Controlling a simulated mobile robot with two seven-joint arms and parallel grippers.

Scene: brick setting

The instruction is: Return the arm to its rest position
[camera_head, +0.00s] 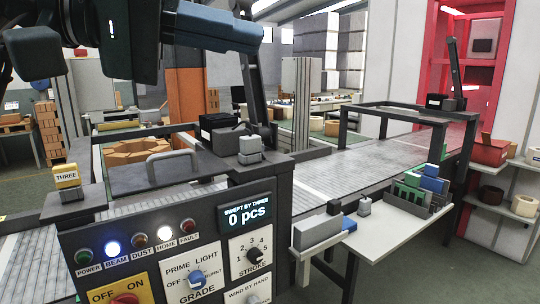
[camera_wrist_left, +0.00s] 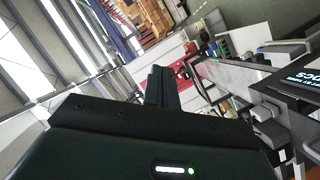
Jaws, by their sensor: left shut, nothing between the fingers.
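My left arm comes in at the top left of the head view, raised above the machine. Its dark gripper with a blue-grey end part (camera_head: 240,30) points right, over the far side of the panel, and touches nothing. In the left wrist view the two dark fingers (camera_wrist_left: 162,82) are together, shut and empty. My right gripper is in neither view.
A control panel (camera_head: 170,245) with lamps, knobs and a "0 pcs" display (camera_head: 246,213) stands in front. A conveyor (camera_head: 360,165) runs back to the right. A side shelf (camera_head: 385,235) holds small blocks. A red frame (camera_head: 465,60) stands behind.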

